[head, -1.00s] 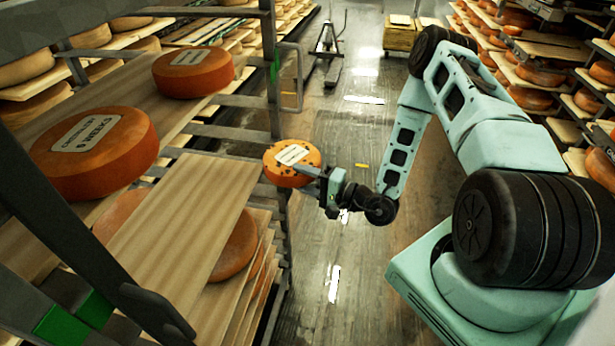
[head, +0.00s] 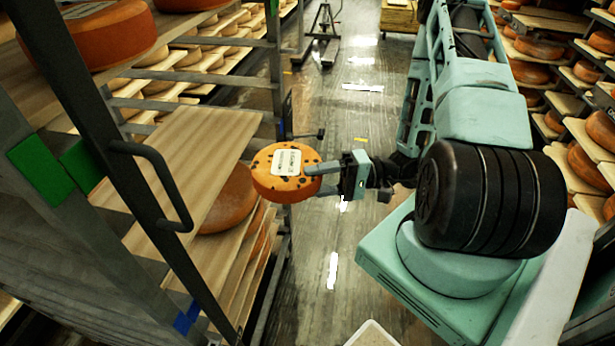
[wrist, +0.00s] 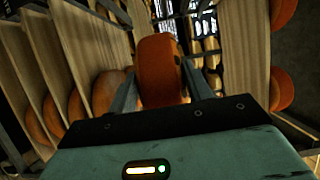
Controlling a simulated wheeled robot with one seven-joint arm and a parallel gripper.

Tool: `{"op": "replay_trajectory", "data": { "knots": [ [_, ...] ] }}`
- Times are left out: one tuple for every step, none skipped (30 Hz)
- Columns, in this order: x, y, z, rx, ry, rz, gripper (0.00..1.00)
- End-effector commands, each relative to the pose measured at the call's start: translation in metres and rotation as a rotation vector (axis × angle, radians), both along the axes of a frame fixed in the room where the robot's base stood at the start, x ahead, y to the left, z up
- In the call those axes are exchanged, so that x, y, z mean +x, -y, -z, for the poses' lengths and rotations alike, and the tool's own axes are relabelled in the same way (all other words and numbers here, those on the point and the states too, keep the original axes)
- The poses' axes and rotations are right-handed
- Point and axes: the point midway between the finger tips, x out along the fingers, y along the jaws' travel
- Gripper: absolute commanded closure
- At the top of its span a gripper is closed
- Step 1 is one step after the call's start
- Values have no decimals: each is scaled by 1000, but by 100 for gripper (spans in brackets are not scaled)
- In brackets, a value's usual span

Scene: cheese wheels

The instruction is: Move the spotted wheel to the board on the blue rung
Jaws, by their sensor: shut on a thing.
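The spotted wheel (head: 268,183) is orange with dark spots and a white label on top. My gripper (head: 312,181) is shut on it from the right and holds it roughly level in the air, just right of the rack. In the wrist view the wheel (wrist: 158,72) sits between the two fingers. A bare wooden board (head: 195,140) lies on the rack to the left of the wheel. A blue marker (head: 187,318) shows low on the near side of the rack. Which board rests on the blue rung I cannot tell.
Plain orange wheels stand on the board above (head: 95,35) and on a board below (head: 232,200). A grey rack post with a handle (head: 165,185) stands in front. Green markers (head: 82,170) sit on the near rack frame. The aisle floor (head: 335,120) is open.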

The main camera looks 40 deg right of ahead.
Motion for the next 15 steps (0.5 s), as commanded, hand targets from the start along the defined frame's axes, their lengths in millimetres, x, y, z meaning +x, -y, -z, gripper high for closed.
{"op": "replay_trajectory", "data": {
  "knots": [
    [1,-2,-2,4,5,-4,100],
    [2,-2,-2,4,5,-4,100],
    [3,-4,-3,4,5,-4,100],
    [5,-5,-3,4,5,-4,100],
    [6,-6,-3,4,5,-5,100],
    [9,-7,-3,4,6,-6,100],
    [10,-9,-3,4,6,-5,100],
    [12,-10,-3,4,6,-5,100],
    [15,-12,-3,3,4,-4,100],
    [17,-13,-3,4,6,-5,100],
    [19,-15,-3,4,6,-5,100],
    [22,-17,-3,4,6,-5,100],
    [24,-18,-3,4,6,-4,100],
    [26,-20,-3,4,6,-5,100],
    [28,-21,-3,3,7,-5,100]
  ]
}}
